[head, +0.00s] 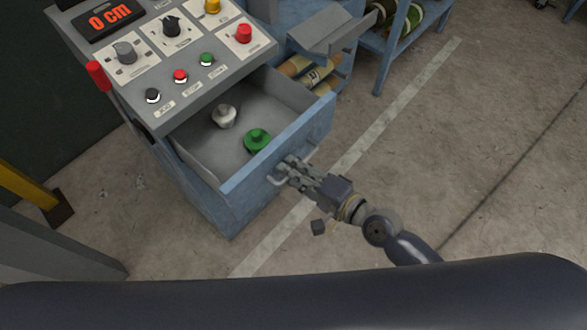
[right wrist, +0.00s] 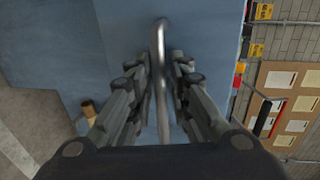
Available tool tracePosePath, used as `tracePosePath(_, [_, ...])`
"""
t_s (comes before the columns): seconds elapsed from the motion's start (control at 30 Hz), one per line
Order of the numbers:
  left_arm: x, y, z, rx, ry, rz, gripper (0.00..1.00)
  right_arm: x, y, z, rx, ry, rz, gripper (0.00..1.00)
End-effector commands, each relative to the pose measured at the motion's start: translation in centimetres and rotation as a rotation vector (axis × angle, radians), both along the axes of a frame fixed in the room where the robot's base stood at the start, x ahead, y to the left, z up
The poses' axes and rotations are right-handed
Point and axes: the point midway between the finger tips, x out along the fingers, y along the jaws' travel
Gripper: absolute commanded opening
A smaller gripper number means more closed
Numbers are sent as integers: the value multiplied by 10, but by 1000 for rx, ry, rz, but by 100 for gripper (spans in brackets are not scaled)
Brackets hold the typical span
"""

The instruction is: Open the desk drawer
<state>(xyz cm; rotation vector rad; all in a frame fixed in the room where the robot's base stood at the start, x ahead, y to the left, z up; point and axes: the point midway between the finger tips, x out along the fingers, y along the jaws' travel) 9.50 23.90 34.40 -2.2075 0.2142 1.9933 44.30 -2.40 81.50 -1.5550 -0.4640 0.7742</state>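The desk drawer (head: 232,188) is blue-fronted and stands pulled out from under the sloped control panel. A white knob-like part (head: 224,115) and a green one (head: 256,140) lie inside it. The metal drawer handle (head: 276,181) is on the front face; it also shows in the right wrist view (right wrist: 162,60). The exact finger contact is hard to see. My left gripper is not in view.
The control panel (head: 172,83) above the drawer carries knobs, buttons and a red display reading 0 cm. A blue shelf with bottle-like rolls (head: 318,77) stands beside the desk. The concrete floor (head: 480,170) at right is clear. A yellow post (head: 25,185) stands at left.

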Motion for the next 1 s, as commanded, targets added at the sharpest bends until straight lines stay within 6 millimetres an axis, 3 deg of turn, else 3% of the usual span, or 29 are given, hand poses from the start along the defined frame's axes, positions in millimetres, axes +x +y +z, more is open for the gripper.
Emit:
tracePosePath(0.37, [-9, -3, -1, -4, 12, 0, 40, -8, -8, 1, -2, 1, 0, 18])
tracePosePath(1.0, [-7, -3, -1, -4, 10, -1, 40, -69, -69, 19, -5, 0, 3, 18])
